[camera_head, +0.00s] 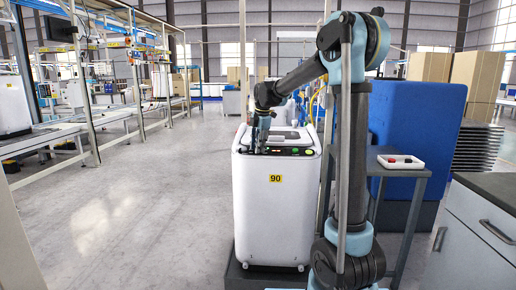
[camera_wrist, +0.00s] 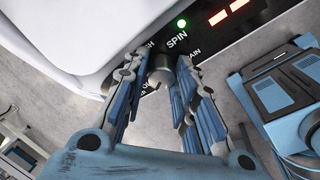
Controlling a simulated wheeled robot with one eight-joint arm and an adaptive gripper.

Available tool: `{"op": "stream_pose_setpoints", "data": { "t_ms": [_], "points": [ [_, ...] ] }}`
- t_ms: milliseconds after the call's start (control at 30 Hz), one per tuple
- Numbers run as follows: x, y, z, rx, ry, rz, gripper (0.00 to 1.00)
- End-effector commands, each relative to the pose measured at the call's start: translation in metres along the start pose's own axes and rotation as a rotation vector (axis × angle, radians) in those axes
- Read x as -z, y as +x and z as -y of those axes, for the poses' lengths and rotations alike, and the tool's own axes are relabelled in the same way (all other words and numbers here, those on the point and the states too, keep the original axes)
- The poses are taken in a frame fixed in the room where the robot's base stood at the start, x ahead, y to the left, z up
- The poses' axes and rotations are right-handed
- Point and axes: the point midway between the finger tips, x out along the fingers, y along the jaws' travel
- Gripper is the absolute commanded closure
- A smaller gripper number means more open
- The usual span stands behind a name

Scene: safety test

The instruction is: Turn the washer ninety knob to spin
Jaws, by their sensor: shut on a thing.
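The white washer (camera_head: 270,215) with a yellow "90" label stands upright in the middle of the head view. Its dark control panel (camera_wrist: 208,38) shows in the wrist view with the words "SPIN" and, partly covered, others ending in "SH" and "AIN". A green light is lit beside "SPIN". The grey knob (camera_wrist: 161,74) sits between my fingertips. My gripper (camera_wrist: 161,66) is shut on the knob, one finger on each side. In the head view my gripper (camera_head: 256,146) is at the left part of the panel. Which label the knob points to I cannot tell.
A blue block (camera_head: 420,130) stands at the right, behind a grey side table (camera_head: 400,161) with a white tray. A drawer cabinet (camera_head: 475,230) is at the front right. The floor left of the washer is clear. Workbenches line the far left.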

Motion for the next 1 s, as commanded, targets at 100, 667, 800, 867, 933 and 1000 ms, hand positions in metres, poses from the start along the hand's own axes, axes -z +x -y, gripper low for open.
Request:
{"op": "stream_pose_setpoints", "data": {
  "t_ms": [100, 667, 800, 867, 933, 1000],
  "points": [
    [-0.0002, -0.0002, 0.0004, -0.011, 0.053, -0.003, 0.98],
    [-0.0002, -0.0004, 0.0011, -0.113, 0.53, -0.034, 0.98],
    [-0.0002, -0.0002, 0.0011, -0.14, 0.66, -0.042, 0.98],
    [-0.0002, -0.0002, 0.0011, -0.153, 0.716, -0.046, 0.98],
    [0.0, -0.0003, 0.0015, -0.165, 0.78, -0.05, 0.98],
    [0.0001, -0.0003, 0.0014, -0.18, 0.845, -0.055, 0.98]
  ]
}}
